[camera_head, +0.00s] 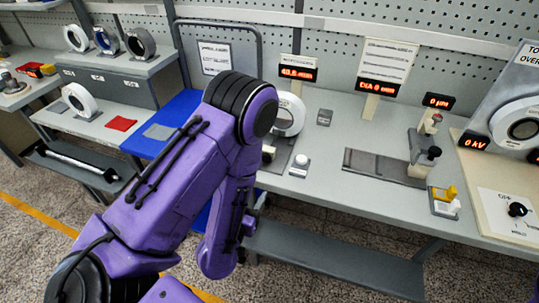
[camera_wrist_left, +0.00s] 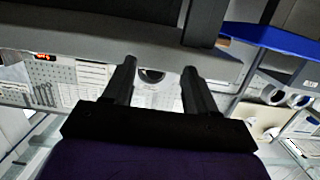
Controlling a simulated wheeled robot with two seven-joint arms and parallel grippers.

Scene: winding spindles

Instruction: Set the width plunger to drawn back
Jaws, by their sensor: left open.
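In the head view, a white ring part (camera_head: 289,115) stands on the bench under a display reading about 40.6 mm (camera_head: 298,72). A black knob (camera_head: 268,153) shows beside my arm near that ring; I cannot tell if it is the width plunger, or how the plunger is set. My left forearm covers part of this station, and my left gripper is hidden in the head view. In the left wrist view my left gripper (camera_wrist_left: 160,70) has its two fingers apart, with nothing held between them. A dark round shape (camera_wrist_left: 152,76) shows beyond the fingers. My right gripper is not seen.
A white button (camera_head: 300,165) sits at the bench front. A blue surface (camera_head: 182,108) and grey shelves with rings (camera_head: 110,70) lie left. A lower shelf (camera_head: 330,258) runs below.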

